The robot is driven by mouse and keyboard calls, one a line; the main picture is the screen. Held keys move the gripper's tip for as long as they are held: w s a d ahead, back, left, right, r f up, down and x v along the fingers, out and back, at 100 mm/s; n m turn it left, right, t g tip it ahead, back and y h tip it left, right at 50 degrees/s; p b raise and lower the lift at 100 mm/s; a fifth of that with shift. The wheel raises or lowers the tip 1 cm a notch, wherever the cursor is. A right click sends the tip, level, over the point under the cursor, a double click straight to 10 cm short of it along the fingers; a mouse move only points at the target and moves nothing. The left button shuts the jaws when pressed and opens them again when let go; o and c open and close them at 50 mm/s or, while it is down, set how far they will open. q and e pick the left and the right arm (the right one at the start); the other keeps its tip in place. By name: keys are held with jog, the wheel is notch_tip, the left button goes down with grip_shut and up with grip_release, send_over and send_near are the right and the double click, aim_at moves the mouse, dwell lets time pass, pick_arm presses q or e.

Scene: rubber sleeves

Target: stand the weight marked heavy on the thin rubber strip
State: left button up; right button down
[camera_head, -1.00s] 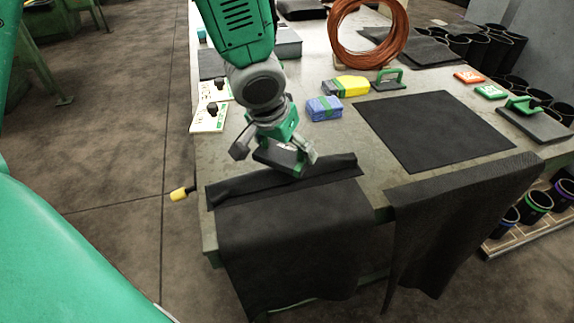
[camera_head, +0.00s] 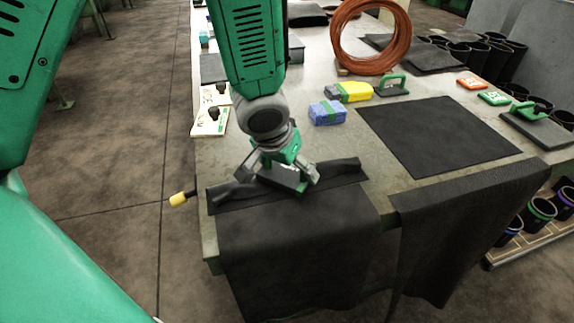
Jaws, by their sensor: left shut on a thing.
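My left gripper (camera_head: 280,176) is shut on a dark, flat-bodied weight with green parts (camera_head: 283,179), over the near left edge of the workbench. The fingers hide much of the weight, and I cannot read any marking on it. The thin rubber strip (camera_head: 338,169) is black and lies along the bench's near edge, on both sides of the weight. The weight is down at the strip, its middle hidden beneath; I cannot tell whether it bears fully on it. My right gripper is not in view.
A black rubber sheet (camera_head: 290,250) hangs over the bench (camera_head: 385,190) front, and another sheet (camera_head: 460,220) hangs to its right. A flat black mat (camera_head: 438,135), blue block (camera_head: 327,113), yellow block (camera_head: 354,92), copper coil (camera_head: 335,45) and green-handled tool (camera_head: 545,125) lie beyond.

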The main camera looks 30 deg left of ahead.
pick_arm(q)
jog(key=shift+d, duration=0.75)
jog(key=o, duration=1.4)
jog(key=shift+s+d+f, duration=0.1)
jog(key=shift+o, duration=0.2)
jog(key=shift+a, duration=0.35)
jog(key=shift+a+r, duration=0.15)
jog(key=shift+r, duration=0.1)
jog(key=p+v, duration=0.4)
jog(key=v, duration=0.8)
jog(key=shift+r, duration=0.35)
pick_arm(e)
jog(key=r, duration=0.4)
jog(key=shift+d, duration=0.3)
pick_arm(q)
jog(key=shift+d, duration=0.3)
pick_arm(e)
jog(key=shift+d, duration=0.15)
